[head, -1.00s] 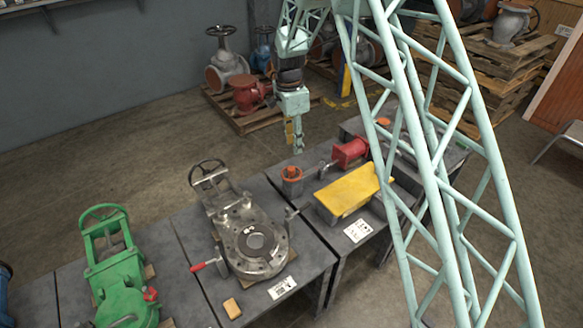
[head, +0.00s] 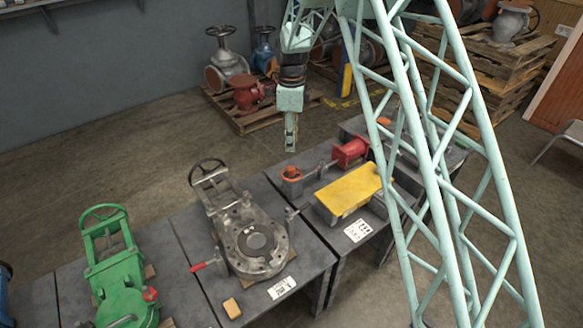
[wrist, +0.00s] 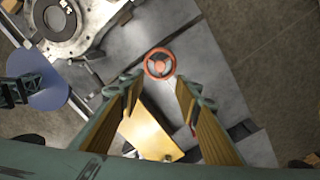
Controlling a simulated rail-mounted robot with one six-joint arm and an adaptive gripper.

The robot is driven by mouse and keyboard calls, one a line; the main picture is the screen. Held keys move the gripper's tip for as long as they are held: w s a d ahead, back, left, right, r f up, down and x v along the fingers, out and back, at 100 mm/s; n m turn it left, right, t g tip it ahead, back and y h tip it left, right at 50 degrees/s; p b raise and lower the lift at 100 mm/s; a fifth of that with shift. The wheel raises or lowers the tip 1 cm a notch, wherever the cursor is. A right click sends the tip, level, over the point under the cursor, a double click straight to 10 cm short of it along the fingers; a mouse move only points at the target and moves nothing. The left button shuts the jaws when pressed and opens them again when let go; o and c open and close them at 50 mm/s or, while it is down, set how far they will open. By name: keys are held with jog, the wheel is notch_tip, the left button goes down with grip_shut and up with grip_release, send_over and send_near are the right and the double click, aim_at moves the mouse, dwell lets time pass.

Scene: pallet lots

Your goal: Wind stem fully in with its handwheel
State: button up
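A small orange handwheel (head: 291,172) sits on a grey body near the back left of the right-hand table. A rod (head: 325,168) runs from near it toward a red cylinder (head: 350,151). My gripper (head: 290,148) points down above and behind this handwheel, apart from it. In the wrist view the orange wheel (wrist: 159,66) shows its rim and spokes just beyond my open, empty gripper (wrist: 158,88). A grey valve (head: 240,215) with a dark handwheel (head: 207,172) lies on the middle table; a green valve (head: 118,265) with a green handwheel lies left. Which stem is meant is unclear.
A yellow block (head: 348,190) lies beside the orange handwheel and shows below the fingers in the wrist view (wrist: 150,130). A red-handled lever (head: 205,265) sticks out from the grey valve. Pallets with valves (head: 245,120) stand behind on open floor.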

aim_at(292, 168)
jog(key=shift+f, duration=0.15)
jog(key=shift+f+b, duration=0.8)
jog(key=shift+f, duration=5.95)
jog(key=shift+c, duration=0.7)
jog(key=c, duration=0.7)
